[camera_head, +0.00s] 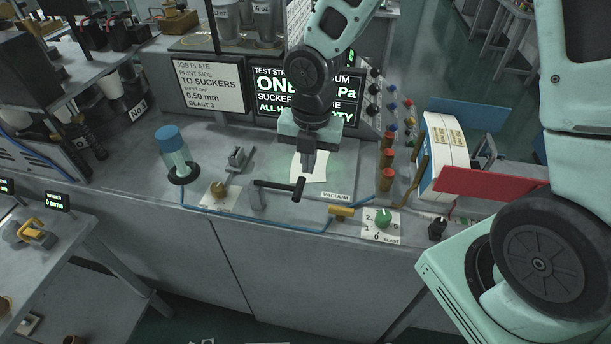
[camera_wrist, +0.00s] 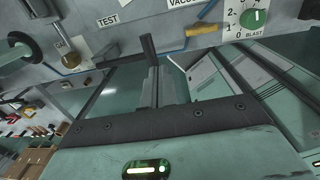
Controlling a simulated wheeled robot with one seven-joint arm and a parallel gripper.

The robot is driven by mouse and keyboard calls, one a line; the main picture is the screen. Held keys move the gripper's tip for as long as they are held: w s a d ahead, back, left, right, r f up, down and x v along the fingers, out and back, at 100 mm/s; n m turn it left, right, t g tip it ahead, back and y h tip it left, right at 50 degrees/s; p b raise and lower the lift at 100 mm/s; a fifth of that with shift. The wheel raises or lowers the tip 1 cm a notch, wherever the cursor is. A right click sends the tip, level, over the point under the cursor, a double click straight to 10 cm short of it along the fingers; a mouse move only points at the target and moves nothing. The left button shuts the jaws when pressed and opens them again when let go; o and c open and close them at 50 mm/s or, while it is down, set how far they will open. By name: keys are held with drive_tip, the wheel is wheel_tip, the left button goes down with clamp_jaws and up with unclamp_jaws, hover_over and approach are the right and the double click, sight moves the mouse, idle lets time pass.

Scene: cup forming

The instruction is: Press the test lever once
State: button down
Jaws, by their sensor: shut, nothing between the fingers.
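The test lever (camera_head: 278,184) is a dark bar on a grey post with a black grip at its right end, at the front of the bench top. In the wrist view a dark bar, seemingly its grip (camera_wrist: 148,46), lies just beyond my fingertips, right of the TEST label (camera_wrist: 107,20). My gripper (camera_head: 307,172) is shut and empty, pointing down above the bench just behind the grip in the head view. My fingers (camera_wrist: 157,70) also show in the wrist view. I cannot tell whether they touch the lever.
A yellow vacuum handle (camera_head: 341,212) and green blast dial (camera_head: 383,217) sit to the right. A brass knob (camera_head: 217,188) and blue-capped cylinder (camera_head: 172,150) stand to the left. A white sheet (camera_head: 312,175) lies under my gripper. Red and brown posts (camera_head: 387,168) rise at right.

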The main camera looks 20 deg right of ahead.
drive_tip(key=shift+s+d+r, duration=0.15)
drive_tip(key=shift+d+r, duration=0.05)
drive_tip(key=shift+r, duration=0.8)
drive_tip(key=shift+s+d+r, duration=0.1)
drive_tip(key=shift+d+r, duration=0.05)
drive_tip(key=shift+r, duration=0.85)
drive_tip(key=s+a+f+m+b, duration=0.2)
drive_tip(key=s+m+b, duration=0.3)
drive_tip(key=s+m, duration=0.4)
drive_tip(key=s+a+f+m+b, duration=0.2)
drive_tip(key=s+a+m+b, duration=0.2)
drive_tip(key=s+m, duration=0.5)
drive_tip(key=shift+s+a+m+b, duration=0.35)
drive_tip(key=shift+m+b, duration=0.4)
drive_tip(key=shift+m, duration=0.85)
